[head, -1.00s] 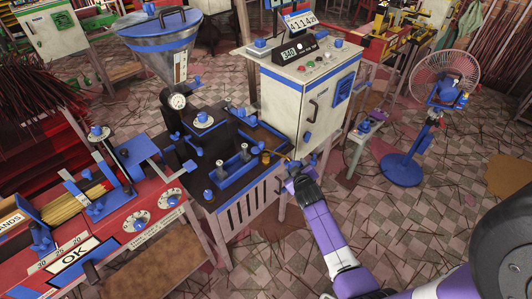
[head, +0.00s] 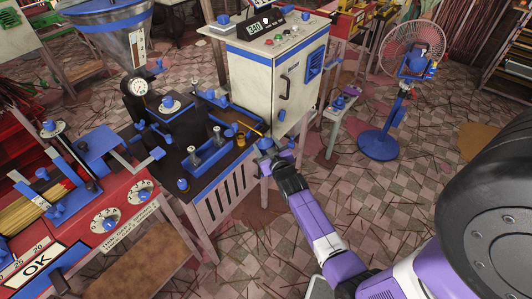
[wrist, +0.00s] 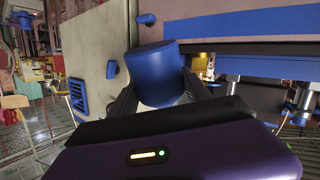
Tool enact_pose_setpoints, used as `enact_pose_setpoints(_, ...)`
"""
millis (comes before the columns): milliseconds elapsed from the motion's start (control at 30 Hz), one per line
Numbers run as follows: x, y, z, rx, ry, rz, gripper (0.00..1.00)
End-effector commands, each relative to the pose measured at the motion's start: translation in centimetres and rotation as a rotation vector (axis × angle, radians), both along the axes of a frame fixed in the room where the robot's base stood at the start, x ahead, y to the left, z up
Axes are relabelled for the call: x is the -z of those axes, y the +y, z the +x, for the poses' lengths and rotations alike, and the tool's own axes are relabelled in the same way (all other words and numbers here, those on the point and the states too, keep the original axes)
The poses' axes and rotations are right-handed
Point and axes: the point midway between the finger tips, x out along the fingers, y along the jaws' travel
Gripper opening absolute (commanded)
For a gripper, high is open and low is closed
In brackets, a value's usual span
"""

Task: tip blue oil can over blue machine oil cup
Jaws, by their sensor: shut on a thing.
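My gripper (head: 272,157) is shut on the blue oil can (wrist: 160,72), a blue cylinder that leans a little in the wrist view. In the head view the can (head: 264,144) is small and partly hidden by my gripper. Its thin yellow spout (head: 250,129) points up and left over the machine's right corner. A small brass-coloured cup (head: 241,139), which looks like the oil cup, stands on the machine's dark top (head: 174,158), just left of the can. The spout tip looks near and above the cup; any oil flow is too small to tell.
A white control cabinet (head: 262,78) with a door handle stands close behind my gripper. A red machine (head: 128,228) stands at left.

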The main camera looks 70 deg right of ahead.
Motion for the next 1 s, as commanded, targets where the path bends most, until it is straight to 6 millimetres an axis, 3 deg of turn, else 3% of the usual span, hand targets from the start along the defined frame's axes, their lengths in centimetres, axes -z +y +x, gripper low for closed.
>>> enact_pose_setpoints(600, -1.1, -0.3, 2.8, 0.007, -0.321, -0.004, 0.00)
enact_pose_setpoints(1000, -1.5, -0.3, 3.1, 0.007, -0.346, -0.004, 0.00)
